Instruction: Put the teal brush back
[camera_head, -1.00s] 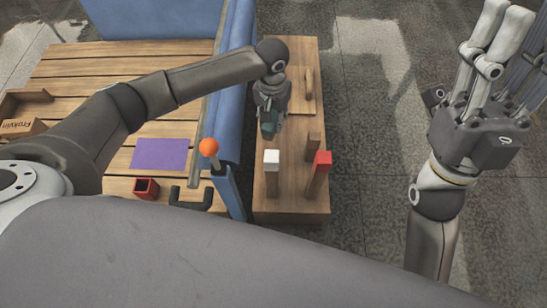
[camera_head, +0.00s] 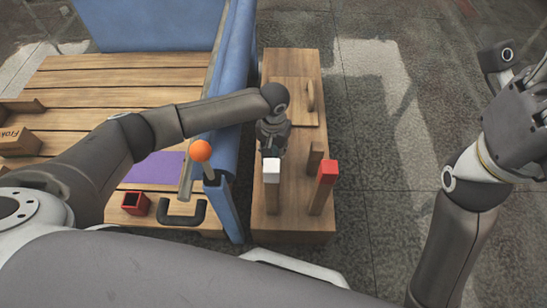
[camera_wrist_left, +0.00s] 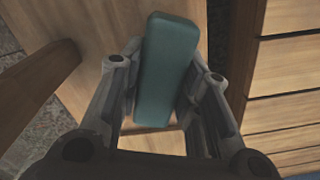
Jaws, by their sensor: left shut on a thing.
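The teal brush shows as a teal block between my left gripper's fingers in the left wrist view (camera_wrist_left: 168,70). My left gripper (camera_head: 272,148) is shut on it, one finger on each side. It is over the narrow wooden bench (camera_head: 290,228), just behind the white-topped post (camera_head: 271,172). In the head view the gripper and post hide the brush, so I cannot tell whether it touches the bench. My right gripper (camera_head: 520,120) is at the right edge, partly cut off, away from the bench.
A board with an upright handle (camera_head: 295,92) lies behind.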

